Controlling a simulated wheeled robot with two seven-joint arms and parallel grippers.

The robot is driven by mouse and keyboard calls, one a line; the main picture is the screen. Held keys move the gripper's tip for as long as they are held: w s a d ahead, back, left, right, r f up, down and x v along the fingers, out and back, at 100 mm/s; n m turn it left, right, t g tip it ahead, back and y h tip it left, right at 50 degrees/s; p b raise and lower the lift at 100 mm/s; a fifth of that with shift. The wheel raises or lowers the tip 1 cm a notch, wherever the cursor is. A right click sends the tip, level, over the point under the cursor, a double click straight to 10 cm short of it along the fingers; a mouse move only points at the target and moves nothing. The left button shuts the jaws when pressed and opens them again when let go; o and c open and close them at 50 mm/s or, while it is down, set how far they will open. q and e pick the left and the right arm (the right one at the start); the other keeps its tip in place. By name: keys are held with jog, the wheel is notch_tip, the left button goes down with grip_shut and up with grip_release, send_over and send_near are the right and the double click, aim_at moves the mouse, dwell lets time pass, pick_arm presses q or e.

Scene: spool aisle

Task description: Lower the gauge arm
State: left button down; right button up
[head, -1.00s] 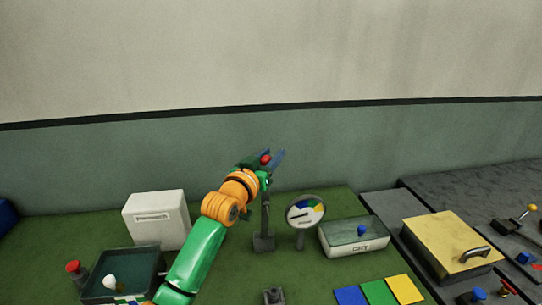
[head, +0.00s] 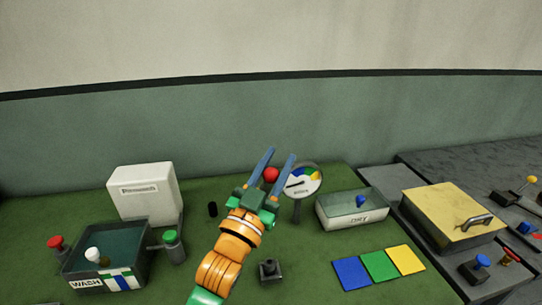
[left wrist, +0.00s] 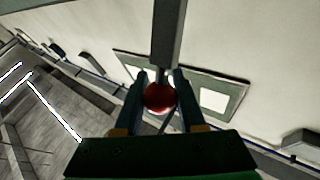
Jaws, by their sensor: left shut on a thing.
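The gauge arm's red ball (head: 271,174) sits between the blue fingers of my left gripper (head: 278,157). In the left wrist view the ball (left wrist: 160,97) is pinched between both fingers, and a grey bar (left wrist: 168,35) runs up from it. My left gripper is shut on the ball, with its fingers pointing up and away in the head view. My gripper and wrist hide the arm's post and base in the head view. The round gauge (head: 301,181) stands just right of the fingers. My right gripper is not in view.
A white box (head: 144,190) and a wash tray (head: 132,268) stand at the left. Blue, green and yellow tiles (head: 379,266) lie in front. A small dark stub (head: 270,270) is beside my wrist.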

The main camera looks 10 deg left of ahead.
pick_arm(q)
jog(key=s+f+m+b, duration=0.1)
jog(key=s, duration=0.1)
jog(key=s+d+f+m+t+h+b, duration=0.1)
jog(key=s+f+b, duration=0.1)
jog(key=shift+d+h, duration=0.1)
jog(key=shift+h, duration=0.2)
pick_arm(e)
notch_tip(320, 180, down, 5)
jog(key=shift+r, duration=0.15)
pick_arm(q)
jog(key=shift+w, duration=0.1)
jog(key=c, duration=0.8)
grip_release()
jog(key=o, duration=0.3)
jog(key=shift+w+d, duration=0.1)
